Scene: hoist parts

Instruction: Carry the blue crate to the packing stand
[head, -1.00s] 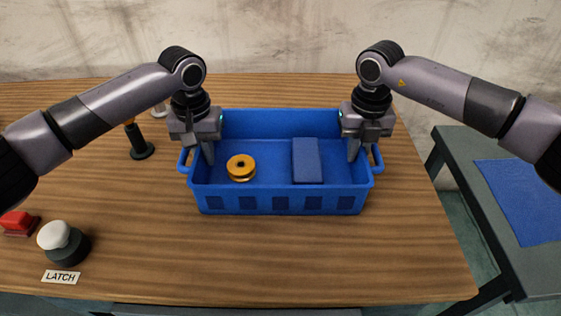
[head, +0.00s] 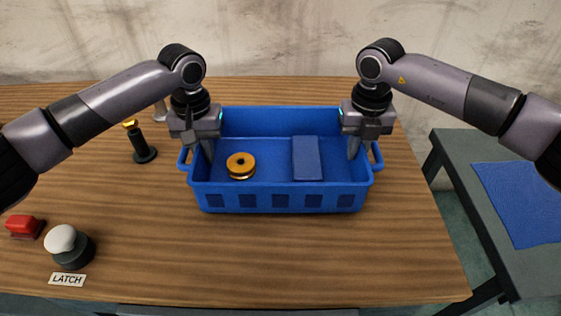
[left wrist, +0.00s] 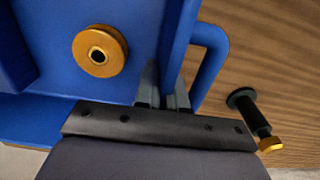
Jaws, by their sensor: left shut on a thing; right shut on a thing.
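The blue crate (head: 280,200) is upright in front of me over the wooden table, with an orange-gold spool (head: 241,166) and a flat blue block (head: 307,158) inside. My left gripper (head: 208,150) is shut on its left side by the left handle, and the left wrist view shows the fingers at the crate wall (left wrist: 172,50). My right gripper (head: 354,148) is shut on the right side by the right handle. The crate's underside is hidden, so its gap to the table is hard to judge. A grey stand (head: 470,150) with a blue mat (head: 520,200), likely the packing stand, is at the right.
On the wooden table (head: 300,265), left of the crate, are a dark post with a gold top (head: 143,150), a red block (head: 25,227) and a white-topped button (head: 68,246) with a LATCH label (head: 67,279). A floor gap separates table and stand. A wall is behind.

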